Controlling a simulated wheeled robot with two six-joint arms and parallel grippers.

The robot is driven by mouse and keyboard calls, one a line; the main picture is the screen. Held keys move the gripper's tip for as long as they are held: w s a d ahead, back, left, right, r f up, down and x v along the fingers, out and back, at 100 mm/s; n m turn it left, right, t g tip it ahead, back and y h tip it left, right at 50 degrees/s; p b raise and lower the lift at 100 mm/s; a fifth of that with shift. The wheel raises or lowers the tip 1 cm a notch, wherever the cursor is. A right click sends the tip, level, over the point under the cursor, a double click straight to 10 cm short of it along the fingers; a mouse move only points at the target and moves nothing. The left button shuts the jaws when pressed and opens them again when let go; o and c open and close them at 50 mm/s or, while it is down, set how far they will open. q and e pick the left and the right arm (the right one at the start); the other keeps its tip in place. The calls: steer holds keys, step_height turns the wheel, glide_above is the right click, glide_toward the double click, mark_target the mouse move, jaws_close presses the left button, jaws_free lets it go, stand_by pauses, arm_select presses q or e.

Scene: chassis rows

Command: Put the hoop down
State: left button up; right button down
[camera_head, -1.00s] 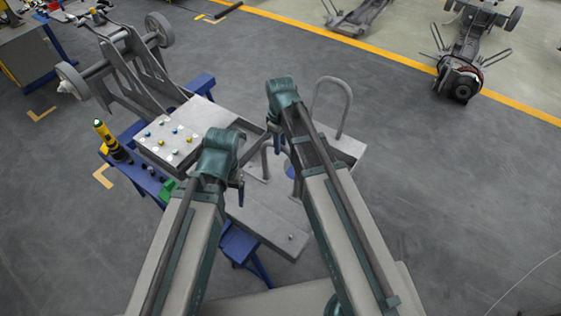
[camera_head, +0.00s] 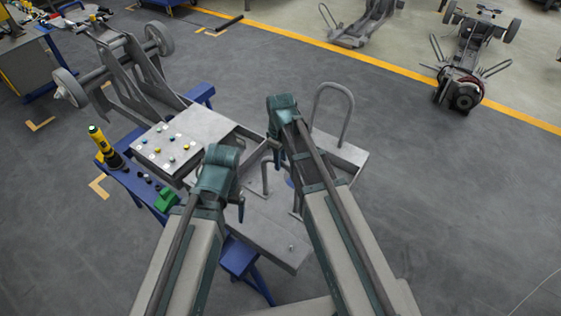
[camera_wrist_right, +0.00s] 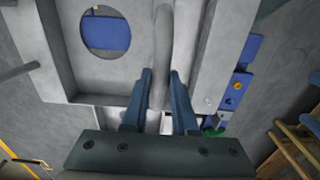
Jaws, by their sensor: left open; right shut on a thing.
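My right gripper (camera_head: 276,155) is shut on a grey bent-tube hoop over the grey chassis (camera_head: 268,238). In the right wrist view the hoop's tube (camera_wrist_right: 164,50) runs between the two fingers (camera_wrist_right: 161,95). In the head view only the hoop's lower legs (camera_head: 265,180) show beside my right arm; the rest is hidden. A second grey hoop (camera_head: 347,100) stands upright at the chassis's right side, apart from the gripper. My left gripper (camera_head: 240,202) is open and empty over the chassis, left of the held hoop.
A grey panel with coloured knobs (camera_head: 170,146) sits left of the grippers. A blue stand (camera_head: 238,256) carries the chassis. A yellow-and-black tool (camera_head: 104,147) and a green block (camera_head: 166,200) are at its left. Other chassis (camera_head: 465,90) stand at the back. Floor at right is clear.

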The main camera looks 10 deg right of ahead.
steer(key=shift+f, duration=0.15)
steer(key=c, duration=0.7)
jaws_free()
step_height(320, 180, up, 12)
steer(key=r+p, duration=0.1)
steer(key=p, duration=1.1)
steer(key=s+a+m, duration=0.1)
steer(key=s+a, duration=0.1)
steer(key=s, duration=0.3)
steer(key=s+a+m, duration=0.2)
steer(key=s, duration=0.3)
steer(key=s+a+f+m+h, duration=0.1)
steer(key=s+a+m, duration=0.1)
steer(key=s, duration=0.4)
